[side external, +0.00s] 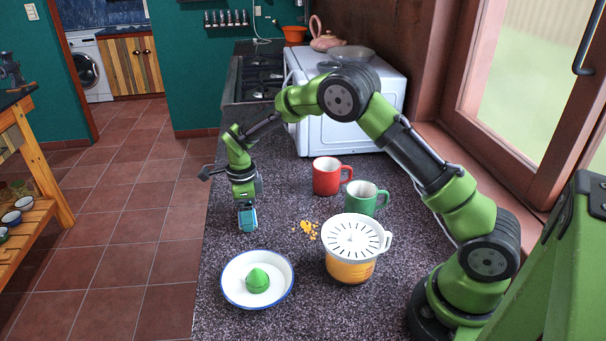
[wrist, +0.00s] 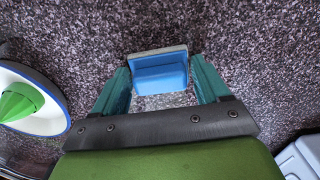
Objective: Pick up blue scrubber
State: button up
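The blue scrubber (wrist: 160,76) has a pale grey edge along its far side and lies on the speckled counter. In the side view the scrubber (side external: 248,220) is directly below my gripper (side external: 246,205), which points down. In the wrist view my gripper (wrist: 159,72) is open, with one teal finger on each side of the scrubber. The scrubber spans most of the gap, with narrow gaps seeming to remain at the fingertips. Firm contact is not visible.
A juicer jug (side external: 350,270), orange crumbs (side external: 306,229), a green mug (side external: 362,200) and a red mug (side external: 326,178) are to the right. The counter's left edge is close to my gripper.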

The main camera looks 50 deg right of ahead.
jog(key=c, duration=0.6)
jog(key=shift+r, duration=0.1)
jog(key=shift+r, duration=0.6)
notch_tip(320, 180, up, 3)
jog(key=shift+f, duration=0.2)
jog(key=s, duration=1)
jog(key=s+r, duration=0.1)
jog(key=s, duration=0.5)
jog(key=shift+d, duration=0.4)
